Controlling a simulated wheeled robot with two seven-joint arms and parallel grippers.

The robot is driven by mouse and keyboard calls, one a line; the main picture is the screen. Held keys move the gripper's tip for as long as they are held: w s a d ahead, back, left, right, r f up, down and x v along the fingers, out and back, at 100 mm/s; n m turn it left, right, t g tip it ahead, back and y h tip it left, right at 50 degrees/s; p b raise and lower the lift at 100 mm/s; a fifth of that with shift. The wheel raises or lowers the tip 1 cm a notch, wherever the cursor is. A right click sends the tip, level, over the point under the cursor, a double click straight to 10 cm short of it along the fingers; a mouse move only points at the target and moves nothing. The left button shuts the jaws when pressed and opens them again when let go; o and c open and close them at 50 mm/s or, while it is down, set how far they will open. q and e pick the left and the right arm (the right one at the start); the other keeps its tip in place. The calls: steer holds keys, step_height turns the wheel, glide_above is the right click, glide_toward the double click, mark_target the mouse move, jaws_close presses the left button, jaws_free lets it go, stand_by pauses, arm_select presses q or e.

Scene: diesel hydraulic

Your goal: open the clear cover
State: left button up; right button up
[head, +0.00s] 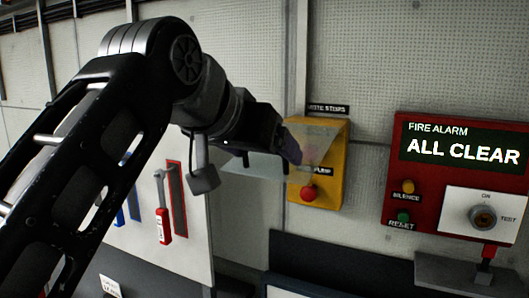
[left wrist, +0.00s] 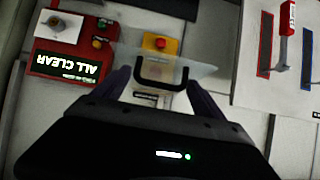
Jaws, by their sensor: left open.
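A yellow box (head: 332,180) with a red button (head: 309,193) is mounted on the wall right of centre in the head view. It also shows, upside down, at the top of the left wrist view (left wrist: 172,45). The clear cover (left wrist: 200,69) spreads across the front of the box as a see-through sheet. Its pale panel (head: 252,166) sticks out left of the box in the head view, apparently tilted away from it. My left gripper (head: 290,148) is open at the cover. Its fingers (left wrist: 158,82) stand on either side of a black U-shaped handle (left wrist: 160,86), contact unclear. My right gripper is not visible.
A red fire alarm panel (head: 393,195) with buttons and a key switch (head: 484,217) is on the wall to the right. A grey ledge (head: 440,272) juts out below it.

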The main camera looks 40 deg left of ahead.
arm_select(q)
steer(key=v, duration=0.6)
steer(key=shift+s+r, duration=0.2)
steer(key=shift+s, duration=0.1)
steer(key=shift+d, duration=0.1)
